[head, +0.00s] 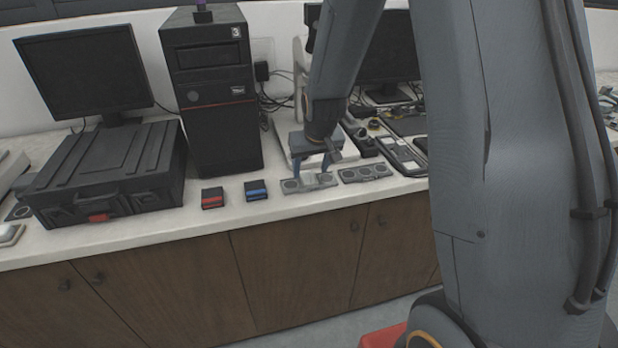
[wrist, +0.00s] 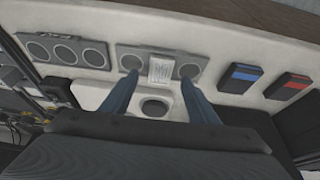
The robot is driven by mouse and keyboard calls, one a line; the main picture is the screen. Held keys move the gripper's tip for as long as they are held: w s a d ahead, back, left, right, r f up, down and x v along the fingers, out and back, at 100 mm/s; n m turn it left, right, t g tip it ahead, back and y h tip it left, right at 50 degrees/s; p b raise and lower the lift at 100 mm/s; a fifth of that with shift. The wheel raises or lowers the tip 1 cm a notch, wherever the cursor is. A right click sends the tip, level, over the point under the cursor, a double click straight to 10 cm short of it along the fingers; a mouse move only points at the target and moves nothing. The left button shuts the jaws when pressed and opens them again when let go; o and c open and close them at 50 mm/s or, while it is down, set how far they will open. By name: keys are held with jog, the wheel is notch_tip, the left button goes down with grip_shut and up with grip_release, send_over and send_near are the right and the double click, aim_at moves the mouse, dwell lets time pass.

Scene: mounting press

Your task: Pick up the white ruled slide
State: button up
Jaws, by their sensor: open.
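The white ruled slide (wrist: 160,68) is a small pale rectangle with fine lines. In the wrist view it lies across the middle of a grey plate (wrist: 206,61) with round wells, between two of them. My gripper (wrist: 158,82) is open, with one blue finger on each side of the slide and a gap to both. It also shows in the head view (head: 311,172), pointing down over the grey plate (head: 290,185) on the bench. Whether the fingertips touch the plate cannot be told. In the head view the slide is too small to make out clearly.
A second grey plate with round wells (head: 366,173) lies beside the first. A blue-marked box (head: 256,190) and a red-marked box (head: 212,198) lie on the other side. A white mounting press (wrist: 120,95) stands close behind. The bench front edge is near.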

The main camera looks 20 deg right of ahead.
aim_at(309, 177)
jog(key=shift+p+x, duration=0.35)
jog(key=shift+x, duration=1.2)
jog(key=c, duration=1.2)
jog(key=shift+r, duration=0.15)
